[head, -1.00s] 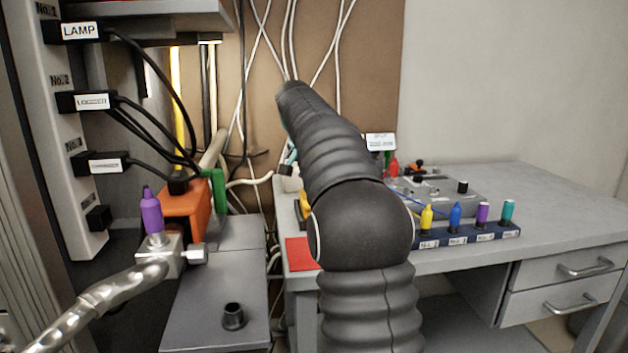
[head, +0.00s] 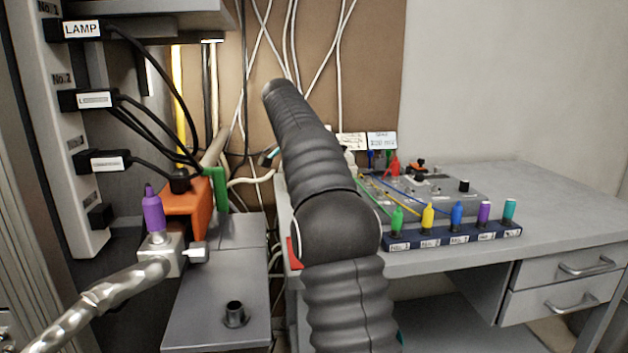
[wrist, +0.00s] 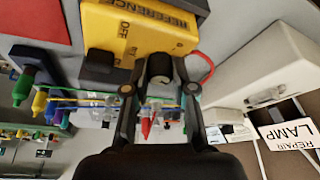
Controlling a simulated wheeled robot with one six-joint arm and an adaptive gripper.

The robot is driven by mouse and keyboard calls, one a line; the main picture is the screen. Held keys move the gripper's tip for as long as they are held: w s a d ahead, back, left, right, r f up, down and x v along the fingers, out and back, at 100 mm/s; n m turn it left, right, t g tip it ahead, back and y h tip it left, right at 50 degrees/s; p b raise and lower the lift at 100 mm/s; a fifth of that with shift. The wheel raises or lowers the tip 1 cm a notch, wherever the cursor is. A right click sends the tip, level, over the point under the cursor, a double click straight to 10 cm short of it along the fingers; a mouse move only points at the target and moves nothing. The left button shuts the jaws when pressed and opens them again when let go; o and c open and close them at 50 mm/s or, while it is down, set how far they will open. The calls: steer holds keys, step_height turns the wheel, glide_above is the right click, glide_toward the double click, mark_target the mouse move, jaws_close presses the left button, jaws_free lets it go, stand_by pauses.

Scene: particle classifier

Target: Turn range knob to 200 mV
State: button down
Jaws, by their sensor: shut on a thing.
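In the wrist view a yellow box (wrist: 125,30) lettered REFERENCE has OFF lettering beside a dark round knob (wrist: 160,67). My gripper (wrist: 160,76) has one finger on each side of this knob and is shut on it. I cannot read a 200 mV mark or tell where the knob points. In the head view the gripper, knob and yellow box are hidden behind my arm.
A grey bench (head: 560,190) carries a grey panel (head: 450,187) with wires. A dark rack (head: 455,240) of several coloured plugs stands along its front edge. A white box (wrist: 265,65) lies close to the gripper. An orange block (head: 187,208) stands at left.

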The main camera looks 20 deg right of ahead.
stand_by(0.3)
steer(key=c, duration=1)
jaws_free()
steer(key=shift+o, duration=0.2)
steer(key=shift+r, duration=0.1)
steer(key=shift+v, duration=3)
steer(key=shift+a+r, duration=0.25)
steer(key=shift+r, duration=0.3)
steer(key=shift+s, duration=0.1)
